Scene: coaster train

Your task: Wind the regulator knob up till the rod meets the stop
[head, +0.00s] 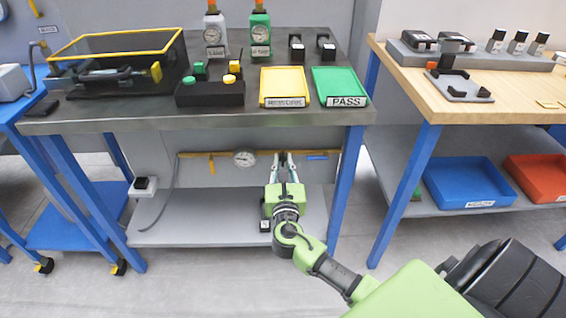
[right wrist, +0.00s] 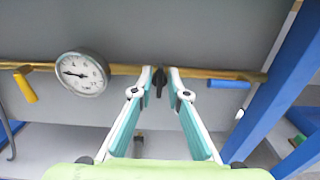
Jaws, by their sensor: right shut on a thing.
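My right gripper (right wrist: 160,78) is at the brass pipe (right wrist: 212,74) under the dark table, its fingers closed on the small black regulator knob (right wrist: 160,90). The fingers hide most of the knob in the head view, where the right gripper (head: 282,160) reaches in from below. A round white gauge (right wrist: 81,73) sits on the pipe left of the knob, its needle pointing left. On the tabletop, a dark cylinder-like device (head: 110,74) lies by the yellow-framed clear guard, with a yellow block (head: 156,72) at its right end. Rod and stop are too small to tell apart. My left gripper is out of view.
A yellow lever (right wrist: 25,87) and a blue lever (right wrist: 229,84) flank the gauge and knob on the pipe. A blue table leg (head: 346,190) stands close right of my right arm. The grey lower shelf (head: 190,222) lies below the pipe.

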